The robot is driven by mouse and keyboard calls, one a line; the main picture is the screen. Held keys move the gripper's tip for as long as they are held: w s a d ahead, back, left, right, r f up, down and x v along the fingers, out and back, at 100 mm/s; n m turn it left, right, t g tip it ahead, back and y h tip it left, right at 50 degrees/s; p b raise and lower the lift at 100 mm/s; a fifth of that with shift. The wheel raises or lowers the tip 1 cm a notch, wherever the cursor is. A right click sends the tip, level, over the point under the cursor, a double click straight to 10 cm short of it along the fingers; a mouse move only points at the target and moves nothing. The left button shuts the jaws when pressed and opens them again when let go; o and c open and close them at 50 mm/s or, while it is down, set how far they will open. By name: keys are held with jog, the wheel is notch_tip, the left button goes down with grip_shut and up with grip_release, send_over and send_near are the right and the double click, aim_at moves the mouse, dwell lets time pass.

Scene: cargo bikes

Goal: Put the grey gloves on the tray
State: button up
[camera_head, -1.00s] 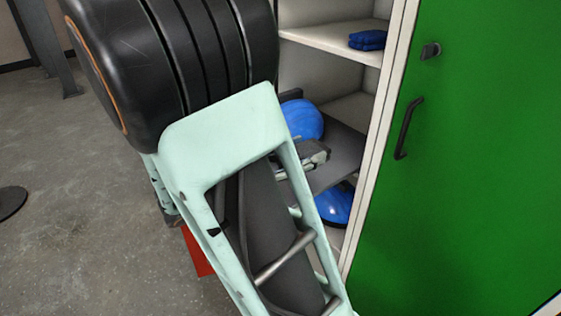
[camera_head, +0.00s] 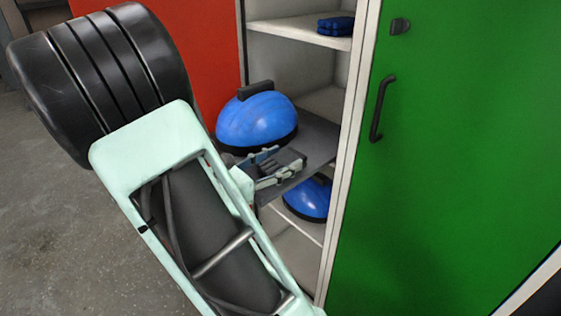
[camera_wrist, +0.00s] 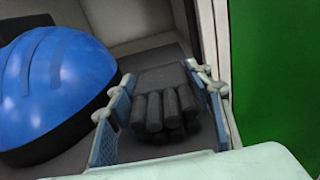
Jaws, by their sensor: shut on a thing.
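The dark grey gloves (camera_wrist: 165,110) are between the fingers of my gripper (camera_wrist: 160,88) in the wrist view, finger parts toward the camera. In the head view my gripper (camera_head: 274,168) is shut on the gloves (camera_head: 284,165), at the front of the open locker. A dark grey flat tray (camera_head: 318,140) sticks out of the locker at mid height. The gloves are over or at its front part; I cannot tell whether they touch it. My arm hides part of the tray's front.
A blue dome-shaped helmet (camera_head: 257,118) with a black rim sits on the tray, just left of the gloves. Another blue helmet (camera_head: 308,198) is on the shelf below. Folded blue cloth (camera_head: 336,25) lies on the upper shelf. A green door (camera_head: 460,150) stands close on the right.

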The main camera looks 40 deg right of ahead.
jog(key=o, duration=1.2)
jog(key=shift+f, duration=0.1)
jog(key=shift+a+r, duration=0.1)
jog(key=shift+r, duration=0.1)
jog(key=a+p, duration=0.3)
jog(key=a, duration=0.8)
jog(key=shift+s+a+r, duration=0.25)
jog(key=shift+s+a, duration=0.15)
jog(key=shift+s, duration=0.05)
